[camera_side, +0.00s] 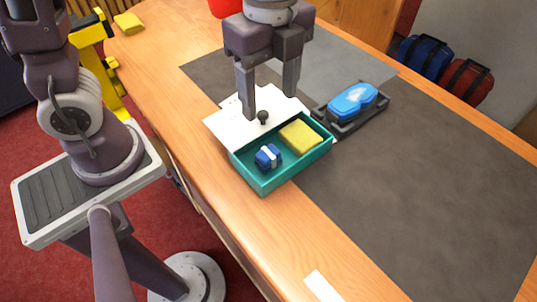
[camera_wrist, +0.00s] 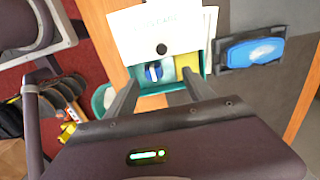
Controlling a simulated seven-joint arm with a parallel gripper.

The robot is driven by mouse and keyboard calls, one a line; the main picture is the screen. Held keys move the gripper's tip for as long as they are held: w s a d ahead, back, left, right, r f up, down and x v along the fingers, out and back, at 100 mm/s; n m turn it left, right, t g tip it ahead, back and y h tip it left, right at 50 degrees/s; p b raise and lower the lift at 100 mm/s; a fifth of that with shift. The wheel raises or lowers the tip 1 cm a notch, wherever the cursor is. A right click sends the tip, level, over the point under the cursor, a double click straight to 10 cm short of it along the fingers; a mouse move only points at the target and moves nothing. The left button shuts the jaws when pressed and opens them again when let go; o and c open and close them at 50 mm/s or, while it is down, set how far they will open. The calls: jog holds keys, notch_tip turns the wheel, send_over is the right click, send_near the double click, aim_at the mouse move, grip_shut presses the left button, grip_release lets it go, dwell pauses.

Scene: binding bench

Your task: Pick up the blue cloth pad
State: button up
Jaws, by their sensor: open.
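A small blue pad with a white band (camera_side: 268,157) lies in the left part of an open teal box (camera_side: 265,186); it also shows in the wrist view (camera_wrist: 153,72). It looks like the blue cloth pad. A yellow pad (camera_side: 300,136) lies in the box's right part. A white lid (camera_side: 228,125) with a dark knob (camera_side: 263,117) lies over the box's far side, leaving the near part uncovered. My gripper (camera_side: 268,106) is open and empty, pointing down above the lid and knob. The wrist view shows its fingers (camera_wrist: 160,78) spread on either side of the box opening.
A blue block with a white mark (camera_side: 353,100) sits on a dark tray (camera_side: 345,127) right of the box. Another yellow pad (camera_side: 129,23) lies at the table's far left. The dark mat (camera_side: 430,190) at right is clear. Two bags (camera_side: 425,55) stand beyond the table.

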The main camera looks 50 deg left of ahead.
send_over(268, 152)
jog(key=f, duration=0.4)
jog(key=shift+d+f, duration=0.15)
jog(key=shift+d, duration=0.2)
jog(key=f, duration=0.6)
jog(key=shift+a+f, duration=0.1)
jog(key=shift+a, duration=0.2)
grip_shut()
